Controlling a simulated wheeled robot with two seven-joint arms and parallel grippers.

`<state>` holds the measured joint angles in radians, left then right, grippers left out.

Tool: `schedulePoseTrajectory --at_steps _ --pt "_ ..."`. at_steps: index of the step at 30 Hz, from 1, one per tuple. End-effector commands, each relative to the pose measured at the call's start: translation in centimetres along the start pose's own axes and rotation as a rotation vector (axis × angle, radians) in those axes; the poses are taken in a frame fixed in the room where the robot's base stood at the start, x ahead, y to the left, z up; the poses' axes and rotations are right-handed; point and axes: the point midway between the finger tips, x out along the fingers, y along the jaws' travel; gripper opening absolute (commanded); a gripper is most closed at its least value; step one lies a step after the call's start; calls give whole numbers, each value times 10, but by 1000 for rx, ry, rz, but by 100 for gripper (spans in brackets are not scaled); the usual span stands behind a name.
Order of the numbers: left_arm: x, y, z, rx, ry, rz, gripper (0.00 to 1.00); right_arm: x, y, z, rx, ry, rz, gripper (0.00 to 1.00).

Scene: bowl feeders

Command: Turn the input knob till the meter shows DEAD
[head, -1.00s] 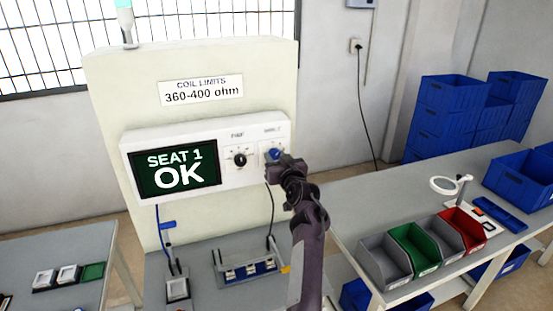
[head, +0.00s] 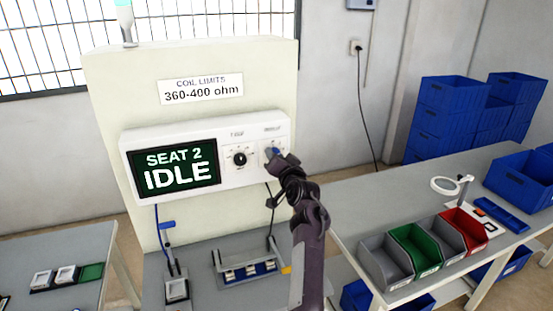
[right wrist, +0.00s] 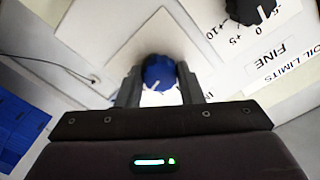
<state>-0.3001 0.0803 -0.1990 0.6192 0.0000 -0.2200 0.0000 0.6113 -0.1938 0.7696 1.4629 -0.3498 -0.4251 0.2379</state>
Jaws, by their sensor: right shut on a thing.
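The meter's dark screen (head: 177,170) reads "SEAT 2 IDLE" in white letters. It sits at the left of a white panel. At the panel's right end is a blue knob (head: 271,152). My right gripper (head: 278,157) is shut on this knob, and the arm hides part of it and its scale. The right wrist view shows the blue knob (right wrist: 159,72) between the two fingers of the gripper (right wrist: 160,88). My left gripper is not in view.
A black knob (head: 239,159) marked FINE (right wrist: 284,60) is left of the blue one. A sign (head: 201,90) above reads "COIL LIMITS 360-400 ohm". Below, a fixture (head: 248,268) stands on the bench. Coloured bins (head: 414,252) are on the right bench.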

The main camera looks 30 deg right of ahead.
Motion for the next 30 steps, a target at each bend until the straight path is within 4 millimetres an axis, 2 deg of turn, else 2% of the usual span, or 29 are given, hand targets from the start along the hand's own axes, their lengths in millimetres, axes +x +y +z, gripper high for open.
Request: schedulePoseTrajectory --at_steps 7,20,21,25,30 --pt "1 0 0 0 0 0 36 0 0 1 59 -3 0 11" --pt "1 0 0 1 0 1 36 0 0 1 66 -3 0 11" --pt "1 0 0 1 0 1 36 0 0 1 66 -3 0 39" --pt "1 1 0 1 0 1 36 0 0 1 65 -2 0 55" --pt "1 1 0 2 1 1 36 0 0 1 65 -1 0 55"
